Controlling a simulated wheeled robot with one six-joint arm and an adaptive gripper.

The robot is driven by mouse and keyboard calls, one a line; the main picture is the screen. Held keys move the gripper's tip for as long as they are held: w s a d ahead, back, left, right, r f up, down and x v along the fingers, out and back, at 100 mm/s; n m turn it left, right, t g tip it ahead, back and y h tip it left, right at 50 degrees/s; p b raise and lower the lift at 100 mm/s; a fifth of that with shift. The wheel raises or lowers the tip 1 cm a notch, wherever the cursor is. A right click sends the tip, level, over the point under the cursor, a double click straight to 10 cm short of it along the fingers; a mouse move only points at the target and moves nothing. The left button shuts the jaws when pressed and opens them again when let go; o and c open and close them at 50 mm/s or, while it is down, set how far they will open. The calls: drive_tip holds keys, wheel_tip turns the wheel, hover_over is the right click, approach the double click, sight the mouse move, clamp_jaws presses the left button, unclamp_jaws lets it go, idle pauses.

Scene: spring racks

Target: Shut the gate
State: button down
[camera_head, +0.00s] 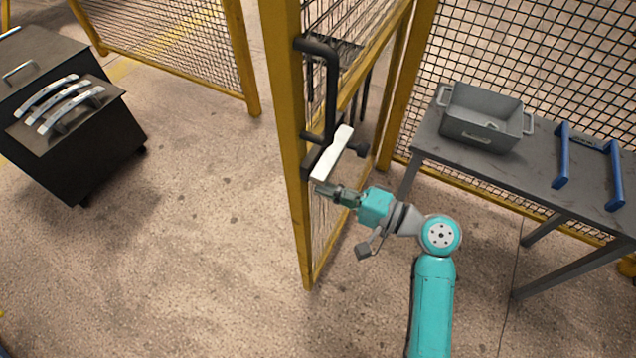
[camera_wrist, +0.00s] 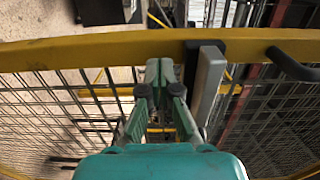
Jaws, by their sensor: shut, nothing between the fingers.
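The gate (camera_head: 286,130) is a yellow frame with wire mesh. It stands open, swung out toward me from the fence line, and looks nearly edge-on in the head view. Its yellow frame crosses the wrist view (camera_wrist: 100,49). A black pull handle (camera_head: 331,95) is on the gate's edge, and a pale lever (camera_head: 332,154) on a black mount sits below it. The lever also shows in the wrist view (camera_wrist: 208,80). My gripper (camera_head: 322,188) is shut and empty, just below the lever at the gate's right face. I cannot tell whether the fingertips (camera_wrist: 160,78) touch the gate.
A grey table (camera_head: 425,140) at the right holds a grey bin (camera_head: 482,120) and a blue-handled rack (camera_head: 588,146). A dark cabinet (camera_head: 85,150) with several metal handles on top stands at the left. A yellow fence post (camera_head: 242,60) stands behind.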

drive_tip(key=shift+x, duration=1.15)
